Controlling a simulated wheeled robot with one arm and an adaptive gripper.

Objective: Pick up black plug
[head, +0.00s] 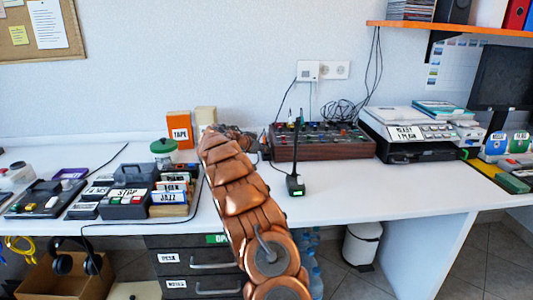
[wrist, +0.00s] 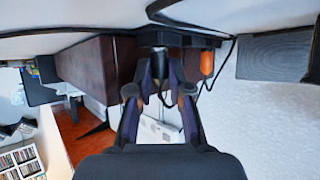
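In the wrist view, a small dark cylindrical piece that looks like the black plug (wrist: 160,62) sits between the fingertips of my gripper (wrist: 160,78). The fingers are spread to either side of it, and I cannot make out contact. In the head view, my gripper (head: 238,137) is low over the white desk, left of the brown mixer, mostly hidden behind my copper arm. The plug cannot be made out in the head view.
An orange TAPE box (head: 179,130) and a green-lidded jar (head: 163,148) stand left. Cables run nearby. The desk's centre right is clear.

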